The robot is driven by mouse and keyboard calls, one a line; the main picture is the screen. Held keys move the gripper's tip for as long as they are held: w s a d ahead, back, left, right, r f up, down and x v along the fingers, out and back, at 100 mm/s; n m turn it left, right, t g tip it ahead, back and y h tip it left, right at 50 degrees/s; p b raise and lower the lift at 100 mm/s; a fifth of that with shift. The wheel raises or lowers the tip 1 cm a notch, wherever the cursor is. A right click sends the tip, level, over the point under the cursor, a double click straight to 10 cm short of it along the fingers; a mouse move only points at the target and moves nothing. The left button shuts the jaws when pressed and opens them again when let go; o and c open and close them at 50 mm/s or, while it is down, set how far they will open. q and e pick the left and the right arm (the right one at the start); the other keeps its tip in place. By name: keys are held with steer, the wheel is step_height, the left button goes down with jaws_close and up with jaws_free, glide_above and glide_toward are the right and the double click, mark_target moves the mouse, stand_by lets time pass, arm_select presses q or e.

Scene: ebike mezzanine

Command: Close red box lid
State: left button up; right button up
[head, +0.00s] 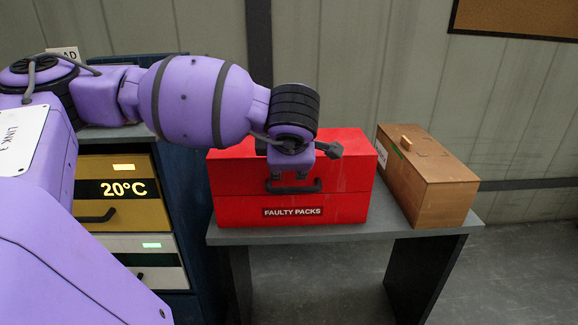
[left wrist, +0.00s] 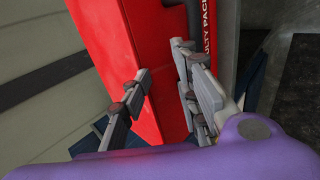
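The red box (head: 345,205) stands on a grey table with a "FAULTY PACKS" label (head: 293,212) on its front. Its red lid (head: 350,146) looks down on the body, with no gap that I can see. A dark handle (head: 312,187) is on the front. My left gripper (head: 290,176) is at the upper front of the box, by the handle; the arm hides part of the lid. In the left wrist view, the fingers (left wrist: 162,64) are apart with red box surface (left wrist: 150,40) beyond and between them. Contact is unclear. My right gripper is not in view.
A brown box (head: 445,195) with a small block on top stands right of the red box on the grey table (head: 340,234). A drawer cabinet (head: 115,220) marked 20°C is at the left. A wall is behind; open floor (head: 530,260) is at the right.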

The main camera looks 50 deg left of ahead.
arm_select(q)
steer(key=shift+s+d+r, duration=0.1)
steer(key=shift+s+r, duration=0.05)
steer(key=shift+d+r, duration=0.1)
steer(key=v, duration=1.2)
stand_by(0.3)
